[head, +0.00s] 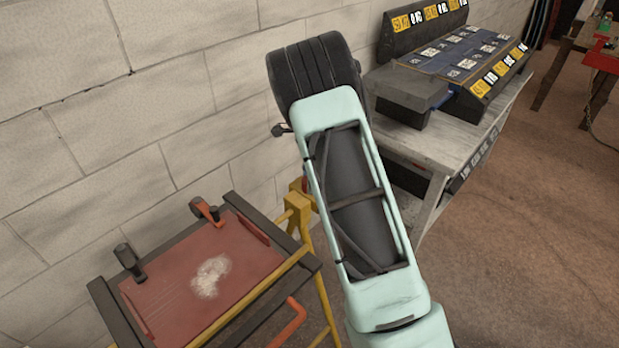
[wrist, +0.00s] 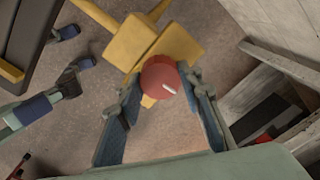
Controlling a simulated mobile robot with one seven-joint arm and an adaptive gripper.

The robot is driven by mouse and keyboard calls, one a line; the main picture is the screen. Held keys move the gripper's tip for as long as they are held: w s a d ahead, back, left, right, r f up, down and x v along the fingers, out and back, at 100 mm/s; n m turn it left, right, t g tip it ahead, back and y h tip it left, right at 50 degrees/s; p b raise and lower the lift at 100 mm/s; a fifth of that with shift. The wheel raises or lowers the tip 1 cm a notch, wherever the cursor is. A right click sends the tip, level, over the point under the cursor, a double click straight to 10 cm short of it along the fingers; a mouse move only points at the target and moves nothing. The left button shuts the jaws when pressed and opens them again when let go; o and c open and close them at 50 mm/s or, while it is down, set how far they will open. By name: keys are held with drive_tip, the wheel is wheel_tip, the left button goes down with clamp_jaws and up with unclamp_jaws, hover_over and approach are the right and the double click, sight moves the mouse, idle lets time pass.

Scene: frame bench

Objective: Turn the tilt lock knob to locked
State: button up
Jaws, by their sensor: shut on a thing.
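The tilt lock knob (wrist: 160,78) is round and red, with a short white pointer line on its face. In the wrist view the line slants down to the right. The knob sits in front of the yellow frame (wrist: 175,45). My gripper (wrist: 159,92) has its two blue-grey fingers on either side of the knob, shut on it. In the head view my arm hides the gripper and most or all of the knob. The yellow frame (head: 297,203) shows there just left of my arm. I cannot read any lock marking.
A red board (head: 190,295) with dark side rails lies left of the yellow frame, with an orange-and-black clamp (head: 207,212) at its far edge. A pale block wall (head: 90,140) stands behind. A grey bench (head: 455,135) with labelled bins is at the right.

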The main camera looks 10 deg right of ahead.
idle(0.5)
drive_tip(key=o, duration=1.2)
drive_tip(key=shift+c, duration=0.2)
drive_tip(key=shift+r, duration=0.1)
wheel_tip(320, 180, up, 12)
